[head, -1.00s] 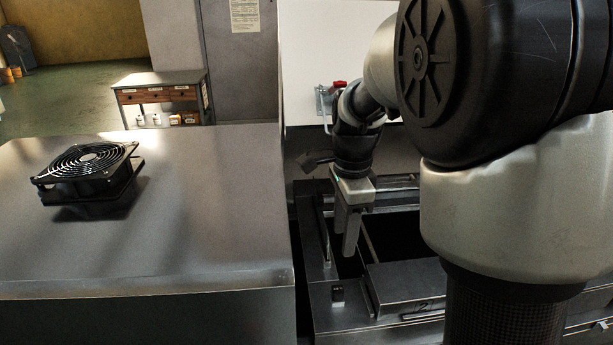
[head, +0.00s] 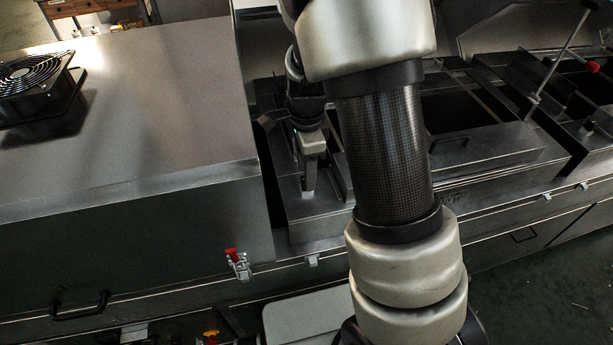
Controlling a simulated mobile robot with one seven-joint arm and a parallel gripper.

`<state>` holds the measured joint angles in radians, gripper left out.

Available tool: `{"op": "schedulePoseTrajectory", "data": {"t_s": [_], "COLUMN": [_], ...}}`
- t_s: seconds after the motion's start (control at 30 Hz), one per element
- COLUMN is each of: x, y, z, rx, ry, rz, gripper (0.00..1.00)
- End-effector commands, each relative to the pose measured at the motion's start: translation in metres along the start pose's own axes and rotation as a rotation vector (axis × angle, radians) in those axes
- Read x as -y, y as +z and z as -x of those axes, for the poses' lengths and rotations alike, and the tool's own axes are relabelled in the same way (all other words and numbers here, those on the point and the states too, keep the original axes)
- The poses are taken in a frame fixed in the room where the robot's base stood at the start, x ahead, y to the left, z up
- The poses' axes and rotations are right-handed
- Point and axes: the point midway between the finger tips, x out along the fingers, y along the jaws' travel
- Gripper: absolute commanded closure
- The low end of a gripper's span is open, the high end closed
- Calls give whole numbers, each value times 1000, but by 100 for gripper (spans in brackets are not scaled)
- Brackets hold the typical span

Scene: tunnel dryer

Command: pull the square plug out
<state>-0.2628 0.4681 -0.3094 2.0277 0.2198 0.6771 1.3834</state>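My gripper (head: 308,188) points down over the narrow metal rim (head: 318,218) at the left end of the open dryer section in the head view. Its fingertips are at or just above that rim. The fingers overlap from this angle, so I cannot tell how far apart they are. I cannot make out the square plug; the fingers may hide it. I cannot tell whether anything is between them.
A large closed metal housing (head: 150,120) stands left of my gripper, with a black fan (head: 32,78) on top. A red-handled latch (head: 237,262) is on its front. A metal cover with a handle (head: 490,152) lies to the right. A rod (head: 560,62) slants up at the far right.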

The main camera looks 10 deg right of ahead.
Motion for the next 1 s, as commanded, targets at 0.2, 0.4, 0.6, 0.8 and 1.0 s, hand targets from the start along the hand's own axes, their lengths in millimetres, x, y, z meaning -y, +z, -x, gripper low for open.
{"op": "schedulePoseTrajectory", "data": {"t_s": [0.2,0.4,0.6,0.8,1.0], "x": [0,0,0,0,0], "y": [0,0,0,0,0], "z": [-21,-23,-23,-23,-23], "rx": [1,1,1,1,1], "ry": [2,-1,-1,0,0], "rz": [0,0,0,0,0], "gripper": [56,56,66,100,100]}}
